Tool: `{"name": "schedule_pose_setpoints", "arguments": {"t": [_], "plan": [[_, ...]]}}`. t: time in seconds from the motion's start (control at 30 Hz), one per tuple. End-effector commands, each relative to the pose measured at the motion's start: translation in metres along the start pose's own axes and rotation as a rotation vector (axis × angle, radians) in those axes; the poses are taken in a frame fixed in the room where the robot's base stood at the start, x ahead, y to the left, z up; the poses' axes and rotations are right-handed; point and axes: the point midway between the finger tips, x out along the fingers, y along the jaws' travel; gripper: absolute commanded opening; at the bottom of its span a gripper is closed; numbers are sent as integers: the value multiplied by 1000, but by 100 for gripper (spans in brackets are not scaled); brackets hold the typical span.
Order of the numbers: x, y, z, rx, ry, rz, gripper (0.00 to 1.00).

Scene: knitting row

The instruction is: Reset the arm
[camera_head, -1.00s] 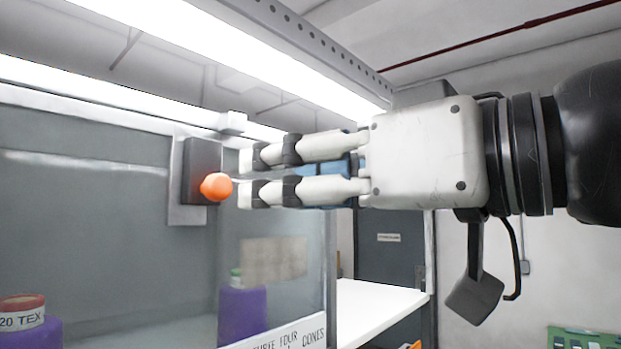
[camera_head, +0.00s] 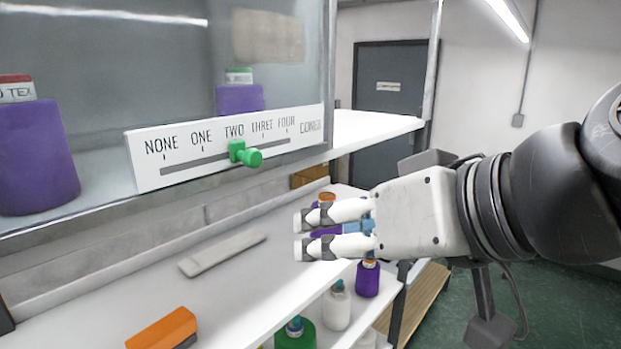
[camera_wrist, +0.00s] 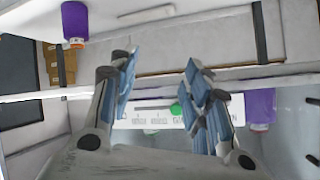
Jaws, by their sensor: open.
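My gripper (camera_head: 298,233) is open and empty. In the head view it points left, in the air above the white lower shelf, to the right of and below the slider panel. In the wrist view my gripper (camera_wrist: 155,75) shows its two sides spread apart with blue inner pads. Nothing is between them.
A white panel (camera_head: 175,178) marked NONE to FOUR has a green slider knob (camera_head: 245,153) near TWO. An orange-topped block (camera_head: 163,329) and a flat grey bar (camera_head: 222,253) lie on the lower shelf. Purple cones (camera_head: 36,157) stand behind glass. Several bottles stand low near my gripper.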

Motion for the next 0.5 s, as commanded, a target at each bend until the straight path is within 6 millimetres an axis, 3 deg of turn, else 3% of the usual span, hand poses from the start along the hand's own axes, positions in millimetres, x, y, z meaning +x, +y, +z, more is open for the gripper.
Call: {"name": "schedule_pose_setpoints", "arguments": {"t": [0.03, 0.3, 0.4, 0.5], "plan": [[17, 16, 41, 31, -58, 37, 44], [62, 98, 225, 163, -335, 300, 44], [68, 123, 283, 179, -411, 393, 44], [70, 142, 325, 184, -463, 468, 44]]}}
